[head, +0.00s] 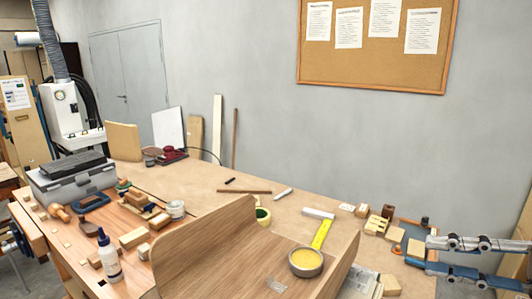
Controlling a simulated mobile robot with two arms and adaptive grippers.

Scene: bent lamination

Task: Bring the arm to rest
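A silver and blue jointed mechanism comes in from the right edge of the head view, and I take it for my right gripper (428,256). Two long parts lie one above the other with a gap between them. Their left ends are over the right end of the bench, near a blue mat. I cannot make out the fingertips clearly, and I see nothing held there. My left gripper is not clearly in view. A large wooden piece with a curved upright wall (205,248) stands in the foreground. A round tin with yellow contents (306,260) sits by its right part.
The bench (225,188) carries a yellow rule (322,234), a white glue bottle (109,258), a grey toolbox (75,182), a green roll (263,216) and several wooden blocks (376,225). Its back middle is mostly clear. A grey wall with a corkboard (375,72) stands behind.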

